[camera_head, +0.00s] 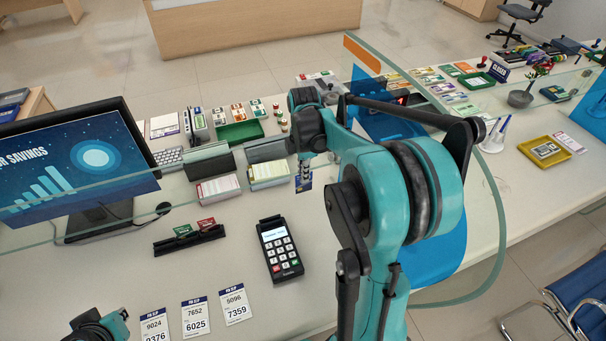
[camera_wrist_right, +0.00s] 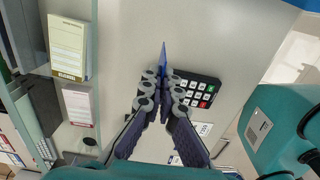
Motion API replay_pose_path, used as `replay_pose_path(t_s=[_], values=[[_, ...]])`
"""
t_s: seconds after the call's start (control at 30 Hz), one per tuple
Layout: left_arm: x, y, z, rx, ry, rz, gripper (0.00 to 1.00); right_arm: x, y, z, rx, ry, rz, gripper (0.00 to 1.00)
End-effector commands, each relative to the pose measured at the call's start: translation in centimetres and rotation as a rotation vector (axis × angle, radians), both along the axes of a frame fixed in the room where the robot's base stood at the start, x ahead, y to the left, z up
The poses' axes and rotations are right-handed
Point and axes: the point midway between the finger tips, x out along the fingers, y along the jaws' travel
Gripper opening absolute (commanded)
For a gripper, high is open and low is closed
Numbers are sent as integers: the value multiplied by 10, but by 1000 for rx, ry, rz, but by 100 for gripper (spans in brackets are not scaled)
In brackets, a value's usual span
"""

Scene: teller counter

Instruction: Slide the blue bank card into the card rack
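The blue bank card (camera_head: 304,184) hangs below my right gripper (camera_head: 306,166), above the counter and behind the card terminal. In the right wrist view the gripper (camera_wrist_right: 164,85) is shut on the blue card (camera_wrist_right: 163,56), which shows nearly edge-on as a thin blue sliver. The black card rack (camera_head: 188,241) lies on the counter to the left of the terminal, well apart from the card. It holds a green card (camera_head: 182,230) and a red card (camera_head: 206,224). My left gripper (camera_head: 100,328) is at the bottom left, partly cut off; its fingers cannot be made out.
The card terminal (camera_head: 279,248) stands between the rack and my right arm. Paper stacks (camera_head: 218,188) in dark holders lie behind the rack. A monitor (camera_head: 85,165) stands at left. Number slips (camera_head: 195,316) lie in front. A glass screen (camera_head: 490,210) borders my right arm.

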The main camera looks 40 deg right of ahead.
Motion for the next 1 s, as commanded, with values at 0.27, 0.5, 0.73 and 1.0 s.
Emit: replay_pose_path(t_s=[0.27, 0.5, 0.73, 1.0], values=[[0, 0, 10, 0, 0, 0, 0, 0, 0, 12, 0, 0, 0, 0], [0, 0, 20, 0, 0, 0, 0, 0, 0, 25, 0, 0, 0, 0], [0, 0, 30, 0, 0, 0, 0, 0, 0, 37, 0, 0, 0, 0], [0, 0, 36, 0, 0, 0, 0, 0, 0, 46, 0, 0, 0, 0]])
